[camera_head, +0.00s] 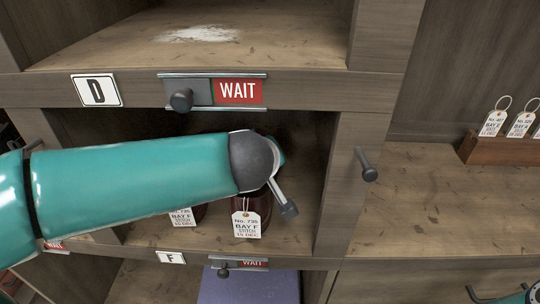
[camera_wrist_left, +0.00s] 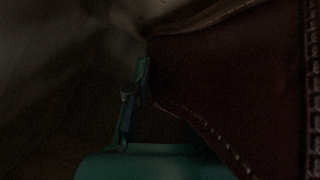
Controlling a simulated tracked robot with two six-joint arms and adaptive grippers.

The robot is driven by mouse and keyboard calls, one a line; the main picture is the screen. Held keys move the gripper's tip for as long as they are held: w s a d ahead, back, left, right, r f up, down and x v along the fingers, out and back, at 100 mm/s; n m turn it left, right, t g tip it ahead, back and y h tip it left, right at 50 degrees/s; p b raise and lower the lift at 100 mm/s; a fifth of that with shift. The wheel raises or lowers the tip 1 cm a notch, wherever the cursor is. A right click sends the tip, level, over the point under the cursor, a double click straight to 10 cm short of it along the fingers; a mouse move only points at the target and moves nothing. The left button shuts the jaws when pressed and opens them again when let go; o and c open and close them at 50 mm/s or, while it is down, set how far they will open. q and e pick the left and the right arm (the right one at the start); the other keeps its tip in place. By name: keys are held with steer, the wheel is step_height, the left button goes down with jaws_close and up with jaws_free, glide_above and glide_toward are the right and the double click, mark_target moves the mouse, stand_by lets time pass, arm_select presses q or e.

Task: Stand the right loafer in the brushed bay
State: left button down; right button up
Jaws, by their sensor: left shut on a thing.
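A dark red-brown loafer (camera_head: 263,203) is in the middle bay, with a white tag (camera_head: 247,225) reading Bay F hanging in front. My left gripper (camera_head: 284,185) is at this loafer, shut on it; the arm crosses the bay from the left and hides much of the shoe. In the left wrist view, dark stitched loafer leather (camera_wrist_left: 235,85) fills the right side, next to a teal finger (camera_wrist_left: 135,100). A second tag (camera_head: 182,217) and a sliver of another dark shoe show below the arm. I cannot tell which bay is brushed.
Plate F (camera_head: 170,257) is on the rail below, over a bay holding a purple surface (camera_head: 250,288). The upper shelf has a white patch (camera_head: 203,34). A peg (camera_head: 366,165) sticks out right.

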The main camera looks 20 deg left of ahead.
arm_select(q)
steer(key=w, duration=0.3)
steer(key=shift+w+a+r, duration=0.1)
steer(key=shift+w+a, duration=0.15)
steer(key=shift+a, duration=0.05)
steer(key=shift+f, duration=1.75)
steer(key=shift+b, duration=0.3)
steer(key=shift+f, duration=0.15)
steer(key=c, duration=1)
jaws_free()
steer(key=shift+s+r, duration=0.15)
steer(key=shift+r, duration=0.05)
steer(key=p+v, duration=0.1)
steer(key=v, duration=1)
steer(key=shift+s+d+r, duration=0.1)
steer(key=shift+s+r, duration=0.05)
steer(key=shift+s, duration=0.2)
